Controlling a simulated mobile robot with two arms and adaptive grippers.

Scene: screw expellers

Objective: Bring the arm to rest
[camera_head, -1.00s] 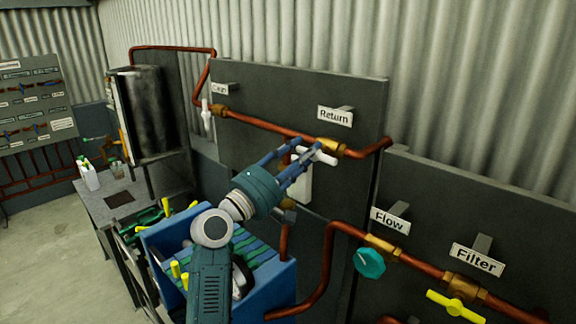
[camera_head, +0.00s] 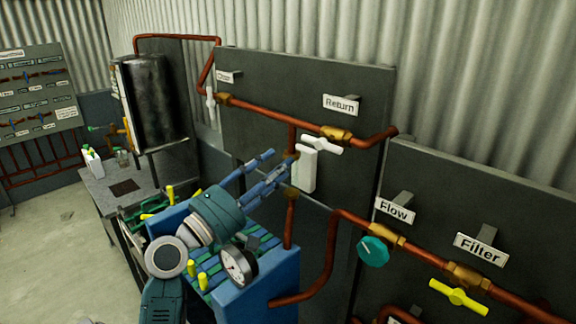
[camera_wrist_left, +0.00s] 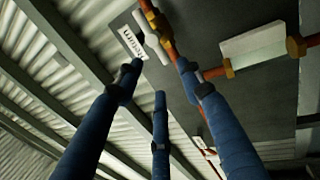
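My left gripper (camera_head: 280,167) is open and empty in the head view, with its blue fingers spread. It is below and to the left of the white Return valve handle (camera_head: 322,145) and apart from it. In the left wrist view the open fingers (camera_wrist_left: 155,85) show against the panel, with the white handle (camera_wrist_left: 150,35) beyond their tips. My left arm (camera_head: 165,258) comes up from the bottom of the head view. My right gripper is not in view.
A blue machine (camera_head: 262,285) with a round gauge (camera_head: 238,265) stands below my left gripper. A white box (camera_head: 306,170) and copper pipes (camera_head: 332,250) are close to the fingertips. A teal knob (camera_head: 373,251) and a yellow handle (camera_head: 459,296) are at the right.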

